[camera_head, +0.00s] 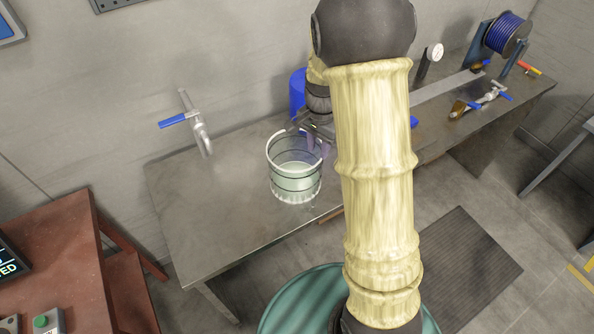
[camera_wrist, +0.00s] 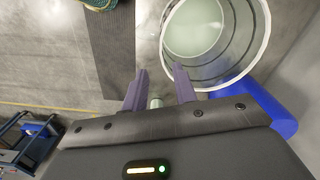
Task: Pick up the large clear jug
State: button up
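The large clear jug (camera_head: 295,185) stands upright on the metal table, left of my arm. It is a see-through, wide-mouthed vessel with a pale rim and dark bands. In the wrist view, the jug (camera_wrist: 243,62) fills the upper right. My gripper (camera_head: 317,146) is at the jug's upper right edge. In the wrist view, my gripper (camera_wrist: 158,70) has its two purple fingers apart. The right finger overlaps the jug's near rim, and the left finger is outside it. I cannot tell whether they touch the jug.
The metal table (camera_head: 200,225) is bare left of the jug. A blue cylinder (camera_head: 297,88) stands behind my gripper. A blue-handled tap (camera_head: 200,135) is on the wall. A green round drum (camera_head: 290,300) is in front. A cable spool (camera_head: 507,33) is at the far right.

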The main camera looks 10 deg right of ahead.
aim_at(315, 164)
notch_tip(315, 164, down, 7)
jog(key=shift+r+p, duration=0.1)
jog(key=shift+p, duration=0.5)
jog(key=shift+a, duration=0.1)
jog(key=shift+a+f, duration=0.1)
jog(key=shift+f, duration=0.2)
jog(key=shift+a+f+p, duration=0.2)
jog(key=shift+f+p, duration=0.35)
jog(key=shift+f, duration=0.6)
jog(key=shift+a+f+p, duration=0.15)
jog(key=shift+f+p, duration=0.4)
jog(key=shift+f, duration=0.6)
grip_shut()
